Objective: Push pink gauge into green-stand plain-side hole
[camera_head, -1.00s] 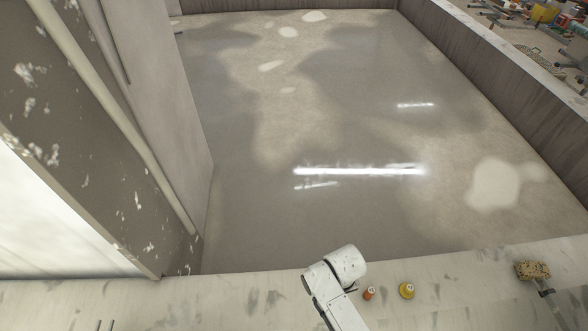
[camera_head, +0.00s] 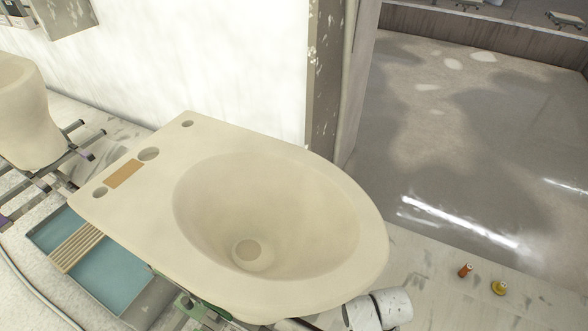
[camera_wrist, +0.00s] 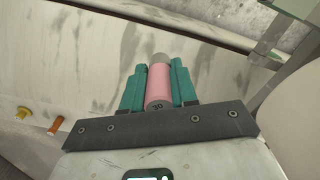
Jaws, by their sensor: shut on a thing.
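The pink gauge (camera_wrist: 159,84), a cylinder with a grey tip and "30" on its end, is held between the teal fingers of my gripper (camera_wrist: 159,82) in the wrist view. A cream toilet bowl (camera_head: 347,190) fills the middle of the head view, with green stand parts (camera_head: 196,308) partly showing beneath it. Its flat deck has a tan patch beside one small hole (camera_head: 100,192). Another small hole (camera_head: 187,123) lies at the far edge, away from the patch. A larger hole (camera_head: 148,153) lies between them. My gripper and the gauge are not seen in the head view.
An orange plug (camera_head: 465,270) and a yellow plug (camera_head: 499,288) stand on the pale ledge at right. A blue tray (camera_head: 112,275) with a slatted piece lies below the bowl at left. Another cream piece (camera_head: 30,115) stands at far left. A white wall (camera_head: 200,60) rises behind.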

